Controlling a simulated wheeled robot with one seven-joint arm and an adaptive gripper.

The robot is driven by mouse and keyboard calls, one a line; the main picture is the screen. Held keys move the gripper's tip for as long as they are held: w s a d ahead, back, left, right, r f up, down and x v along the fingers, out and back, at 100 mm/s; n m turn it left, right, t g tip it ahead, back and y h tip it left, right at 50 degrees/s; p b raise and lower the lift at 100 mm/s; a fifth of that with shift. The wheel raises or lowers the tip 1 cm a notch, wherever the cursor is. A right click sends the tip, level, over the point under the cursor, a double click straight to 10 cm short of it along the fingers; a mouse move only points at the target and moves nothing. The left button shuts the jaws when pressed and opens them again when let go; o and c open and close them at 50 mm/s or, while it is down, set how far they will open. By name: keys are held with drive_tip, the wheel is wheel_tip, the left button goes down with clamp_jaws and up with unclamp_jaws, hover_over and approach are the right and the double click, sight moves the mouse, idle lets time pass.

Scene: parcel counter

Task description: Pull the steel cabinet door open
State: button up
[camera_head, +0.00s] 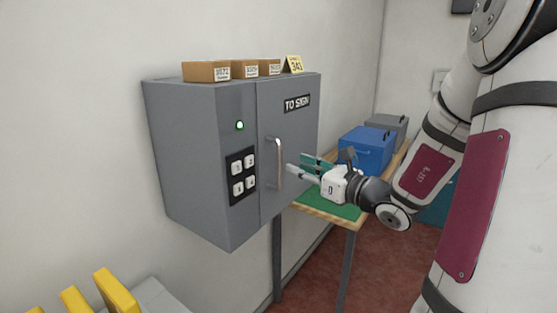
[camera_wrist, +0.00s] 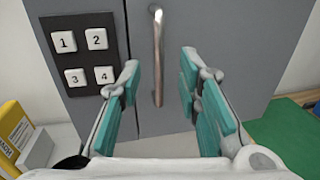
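The grey steel cabinet (camera_head: 190,150) hangs on the wall. Its door (camera_head: 298,150), labelled "TO SIGN", looks closed against the body. A vertical metal handle (camera_head: 279,163) is on the door's left side; it also shows in the wrist view (camera_wrist: 158,55). My gripper (camera_head: 294,165) is just right of the handle in the head view, pointing at the door. In the wrist view its two teal-padded fingers (camera_wrist: 162,85) are spread apart, with the handle between them in the picture, ahead of the gripper. The fingers do not appear to touch it. A keypad (camera_head: 241,176) and a lit green lamp (camera_head: 239,125) are left of the door.
A table with a green mat (camera_head: 337,207) holds a blue box (camera_head: 366,150) and a grey box (camera_head: 387,130) behind my gripper. Yellow items (camera_head: 115,291) are at lower left.

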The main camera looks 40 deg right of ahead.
sight(281, 159)
drive_tip(key=w, duration=0.2)
drive_tip(key=w+a, duration=0.1)
drive_tip(key=w, duration=0.5)
drive_tip(key=shift+a, duration=0.15)
clamp_jaws()
